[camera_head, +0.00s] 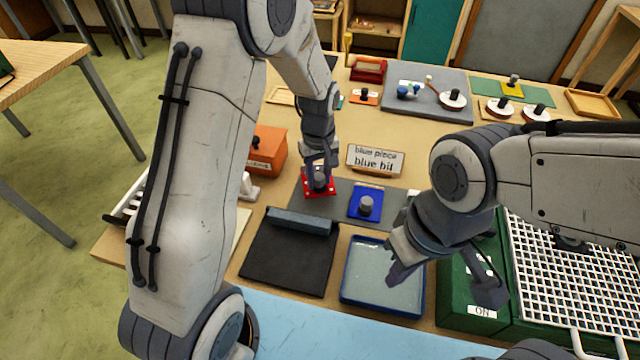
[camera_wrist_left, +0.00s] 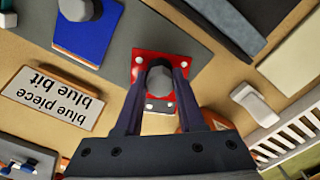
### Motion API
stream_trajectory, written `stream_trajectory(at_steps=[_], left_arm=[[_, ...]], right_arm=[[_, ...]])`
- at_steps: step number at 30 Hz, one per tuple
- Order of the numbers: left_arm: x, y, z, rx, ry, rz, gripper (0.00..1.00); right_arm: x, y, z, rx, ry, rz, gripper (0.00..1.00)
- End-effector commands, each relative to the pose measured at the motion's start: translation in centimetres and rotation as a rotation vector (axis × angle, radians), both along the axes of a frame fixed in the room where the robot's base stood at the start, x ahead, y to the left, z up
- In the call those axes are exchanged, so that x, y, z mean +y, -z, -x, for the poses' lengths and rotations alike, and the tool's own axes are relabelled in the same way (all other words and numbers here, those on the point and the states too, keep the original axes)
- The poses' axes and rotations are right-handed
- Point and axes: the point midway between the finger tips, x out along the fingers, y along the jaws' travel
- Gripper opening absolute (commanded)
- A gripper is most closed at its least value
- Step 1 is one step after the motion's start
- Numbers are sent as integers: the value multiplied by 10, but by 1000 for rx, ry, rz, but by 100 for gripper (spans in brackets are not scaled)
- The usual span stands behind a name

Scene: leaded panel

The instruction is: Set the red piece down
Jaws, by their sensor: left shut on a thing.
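The red piece (camera_head: 307,190) is a flat red plate with pale dots at its corners and a grey knob. My left gripper (camera_head: 319,178) is shut on that knob, with the fingers pointing down. The red piece also shows in the left wrist view (camera_wrist_left: 139,72), between the fingertips (camera_wrist_left: 160,80). It is over the left end of the grey mat (camera_head: 340,192), partly past its edge. I cannot tell whether it touches the surface. A blue piece (camera_head: 356,212) with a grey knob lies on the mat to its right.
A sign (camera_head: 375,160) reading "blue piece blue bit" stands behind the mat. An orange box (camera_head: 267,152) is to the left. A black board (camera_head: 285,258) and the blue-rimmed tray (camera_head: 375,308) lie in front. A green unit with a white grid (camera_head: 575,270) is at right.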

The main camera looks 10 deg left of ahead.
Motion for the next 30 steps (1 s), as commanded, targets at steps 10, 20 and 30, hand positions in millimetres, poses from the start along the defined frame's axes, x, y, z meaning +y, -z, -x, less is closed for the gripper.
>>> stream_trajectory(at_steps=[10,20,30], left_arm=[[-1,35,1,1,1,0,0],[-1,38,1,1,1,0,50],[-1,37,1,1,1,0,68]], right_arm=[[0,-10,0,0,1,0,0],[0,-7,0,0,0,0,0],[0,-8,0,0,0,0,0]])
